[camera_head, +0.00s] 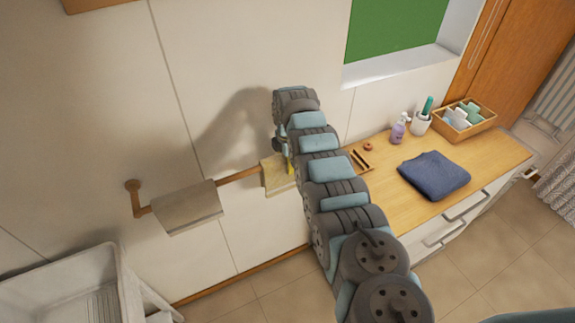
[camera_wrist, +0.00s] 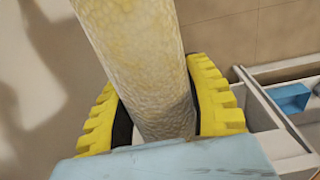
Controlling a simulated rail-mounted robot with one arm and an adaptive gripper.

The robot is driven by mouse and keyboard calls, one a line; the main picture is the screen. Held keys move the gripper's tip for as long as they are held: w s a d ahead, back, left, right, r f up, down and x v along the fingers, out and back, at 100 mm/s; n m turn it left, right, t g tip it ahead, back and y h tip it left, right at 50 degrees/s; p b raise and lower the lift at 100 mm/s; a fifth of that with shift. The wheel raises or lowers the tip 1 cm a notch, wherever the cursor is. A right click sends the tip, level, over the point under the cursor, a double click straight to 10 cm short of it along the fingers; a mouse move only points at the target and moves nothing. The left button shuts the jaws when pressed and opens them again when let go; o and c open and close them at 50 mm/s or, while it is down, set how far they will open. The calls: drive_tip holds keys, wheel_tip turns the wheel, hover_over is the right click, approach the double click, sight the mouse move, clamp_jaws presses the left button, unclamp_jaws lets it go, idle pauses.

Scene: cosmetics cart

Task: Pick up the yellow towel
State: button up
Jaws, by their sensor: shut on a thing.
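The yellow towel (camera_head: 274,178), pale yellow and textured, hangs at the right part of the wall rail in the head view, partly hidden behind my arm. In the wrist view the towel (camera_wrist: 140,60) runs as a thick fold down between the two yellow ridged fingers of my gripper (camera_wrist: 162,105). My gripper is shut on it, with one finger on each side. In the head view my arm hides most of the gripper, with only a bit of yellow (camera_head: 290,166) showing beside the towel.
A beige towel (camera_head: 188,207) hangs on the left part of the wooden rail (camera_head: 238,175). To the right, a wooden-topped cabinet (camera_head: 402,210) holds a folded blue towel (camera_head: 434,176), a lilac pump bottle (camera_head: 398,130), a cup (camera_head: 420,124) and a wooden box (camera_head: 466,121). A white basin (camera_head: 60,275) stands lower left.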

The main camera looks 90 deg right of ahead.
wheel_tip(320, 180, up, 18)
drive_tip(key=b, duration=0.2)
idle(0.4)
idle(0.4)
